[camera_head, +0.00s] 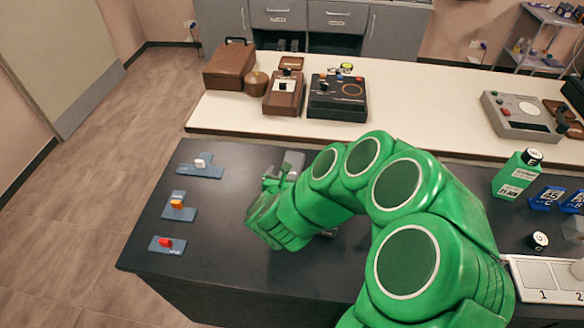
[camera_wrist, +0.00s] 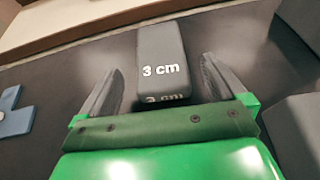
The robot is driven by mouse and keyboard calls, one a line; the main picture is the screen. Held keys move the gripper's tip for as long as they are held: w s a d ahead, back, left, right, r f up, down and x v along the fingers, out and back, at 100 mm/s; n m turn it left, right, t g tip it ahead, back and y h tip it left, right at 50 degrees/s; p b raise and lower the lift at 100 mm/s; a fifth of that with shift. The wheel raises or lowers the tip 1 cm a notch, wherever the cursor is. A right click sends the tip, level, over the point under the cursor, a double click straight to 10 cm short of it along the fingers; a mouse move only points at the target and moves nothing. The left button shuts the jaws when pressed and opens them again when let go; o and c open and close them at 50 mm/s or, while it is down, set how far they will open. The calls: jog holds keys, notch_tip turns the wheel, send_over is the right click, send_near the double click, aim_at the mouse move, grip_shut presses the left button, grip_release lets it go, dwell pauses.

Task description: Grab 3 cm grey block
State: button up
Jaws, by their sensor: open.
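The grey block (camera_wrist: 163,62), marked "3 cm" in white, lies on the dark table in the wrist view. My gripper (camera_wrist: 158,82) is open, with one finger on the left of the block and one on the right. A gap shows between the block and each finger. In the head view my gripper (camera_head: 283,172) is at the middle of the dark table, with grey shapes by its fingers. The block cannot be told apart clearly there, and my green arm hides part of the table.
Blue plates with a white piece (camera_head: 203,162), an orange piece (camera_head: 177,203) and a red piece (camera_head: 165,243) lie on the left. A green bottle (camera_head: 516,174) stands on the right. A larger grey block (camera_wrist: 300,125) is right of my gripper. A white counter (camera_head: 230,112) runs behind.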

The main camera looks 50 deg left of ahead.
jog(key=shift+x, duration=1.45)
jog(key=c, duration=1.1)
jog(key=shift+o, duration=0.2)
jog(key=shift+r, duration=0.1)
notch_tip(320, 180, up, 10)
